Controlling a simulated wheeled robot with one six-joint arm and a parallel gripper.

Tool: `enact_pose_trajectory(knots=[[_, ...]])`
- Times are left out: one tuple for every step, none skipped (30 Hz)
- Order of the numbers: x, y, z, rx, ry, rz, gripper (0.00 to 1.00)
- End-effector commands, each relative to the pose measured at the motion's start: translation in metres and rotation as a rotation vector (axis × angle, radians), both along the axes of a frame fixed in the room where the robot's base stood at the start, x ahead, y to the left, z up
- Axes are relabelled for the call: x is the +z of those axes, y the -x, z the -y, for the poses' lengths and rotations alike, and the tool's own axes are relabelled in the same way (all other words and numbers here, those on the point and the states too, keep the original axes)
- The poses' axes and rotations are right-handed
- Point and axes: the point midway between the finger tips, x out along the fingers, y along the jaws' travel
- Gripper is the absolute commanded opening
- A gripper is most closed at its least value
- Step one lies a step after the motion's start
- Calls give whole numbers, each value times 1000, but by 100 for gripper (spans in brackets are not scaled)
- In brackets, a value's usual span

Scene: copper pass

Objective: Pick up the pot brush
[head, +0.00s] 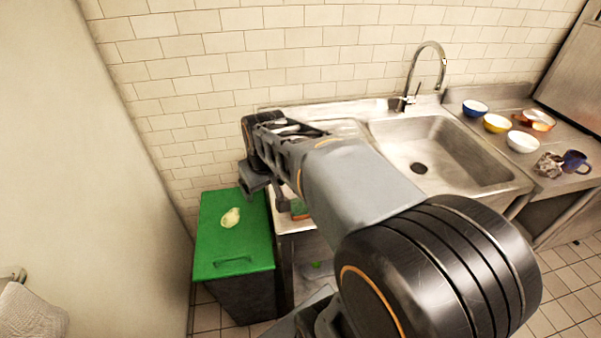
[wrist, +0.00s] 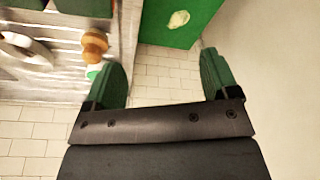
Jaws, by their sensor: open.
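A small round wooden knob with a pale part below it, which looks like the pot brush (wrist: 95,42), is on the metal drainboard (wrist: 66,78) at the upper left of the wrist view. My gripper (wrist: 162,66) is open, with nothing between its two green fingers. The left finger is close beside the brush in the picture and overlaps the drainboard edge. In the head view my arm hides most of the drainboard, and I cannot make out the brush there.
A green-lidded bin (head: 234,248) with a pale scrap (head: 231,217) stands left of the sink unit. The sink basin (head: 440,150) is empty. Bowls, a copper pan (head: 534,119) and a blue mug (head: 575,161) are on the right counter. A white ring-shaped thing (wrist: 25,48) lies left of the brush.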

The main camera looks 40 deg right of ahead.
Motion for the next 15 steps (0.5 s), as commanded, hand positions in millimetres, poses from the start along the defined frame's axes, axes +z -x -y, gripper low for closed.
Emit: enact_pose_trajectory(knots=[[5, -17, 22, -16, -1, -23, 86], [7, -26, 33, -20, -1, -33, 88], [8, -37, 49, -24, -3, -43, 92], [8, -44, 62, -28, -4, -51, 94], [8, -50, 74, -31, -6, -60, 94], [7, -57, 90, -36, -7, -70, 94], [6, -62, 102, -38, -9, -76, 94], [5, -66, 113, -41, -11, -82, 94], [3, -70, 126, -44, -14, -89, 94], [1, -73, 135, -45, -17, -94, 94], [0, -75, 143, -46, -18, -96, 94], [-2, -78, 152, -47, -20, -100, 94], [-4, -79, 158, -48, -22, -103, 94], [-5, -81, 163, -47, -24, -105, 94], [-9, -82, 168, -47, -25, -109, 94]])
